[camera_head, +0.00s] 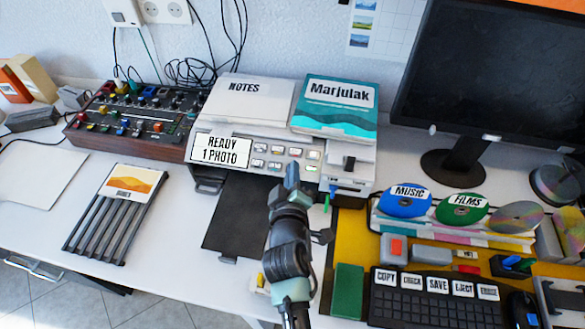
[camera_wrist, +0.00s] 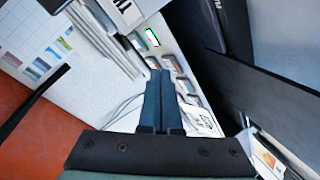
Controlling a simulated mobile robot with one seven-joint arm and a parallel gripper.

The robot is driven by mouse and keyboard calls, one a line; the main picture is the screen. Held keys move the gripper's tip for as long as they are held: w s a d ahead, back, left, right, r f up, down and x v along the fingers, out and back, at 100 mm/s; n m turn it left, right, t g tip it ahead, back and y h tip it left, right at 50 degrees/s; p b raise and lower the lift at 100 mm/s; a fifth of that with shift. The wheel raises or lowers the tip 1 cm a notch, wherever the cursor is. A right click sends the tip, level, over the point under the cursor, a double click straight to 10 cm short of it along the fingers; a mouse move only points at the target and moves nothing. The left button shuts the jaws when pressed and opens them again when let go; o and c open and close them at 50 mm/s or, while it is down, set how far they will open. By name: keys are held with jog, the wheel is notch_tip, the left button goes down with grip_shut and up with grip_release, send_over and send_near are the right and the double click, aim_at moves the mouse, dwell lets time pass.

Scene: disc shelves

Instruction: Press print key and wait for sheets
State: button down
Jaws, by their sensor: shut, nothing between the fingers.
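The white printer (camera_head: 225,120) stands at the back centre, with a label reading "READY 1 PHOTO" (camera_head: 221,149) and rows of small keys (camera_head: 276,150) on its front. One key with a green outline (camera_head: 313,155) is at the right of the upper row; it also shows in the wrist view (camera_wrist: 152,37). Which key is the print key I cannot read. My gripper (camera_head: 291,172) is shut and empty, its fingertips close in front of the keys; the wrist view shows the fingers together (camera_wrist: 160,75). Contact cannot be told. The black tray (camera_head: 235,212) below shows no sheet.
A "NOTES" pad and a teal "Marjulak" book (camera_head: 336,105) lie on top. A mixer (camera_head: 135,118) and a grey rack with an orange picture (camera_head: 130,185) are left. The monitor (camera_head: 490,75), discs (camera_head: 404,201) and keyboard (camera_head: 440,300) are right.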

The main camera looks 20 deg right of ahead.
jog(key=shift+w+d+f+b, duration=0.15)
jog(key=shift+f+b, duration=0.15)
jog(key=shift+f, duration=0.15)
dwell(0.6)
dwell(0.4)
jog(key=shift+s+a+r+p, duration=0.25)
jog(key=shift+s+r+p, duration=0.1)
jog(key=shift+r+p, duration=0.4)
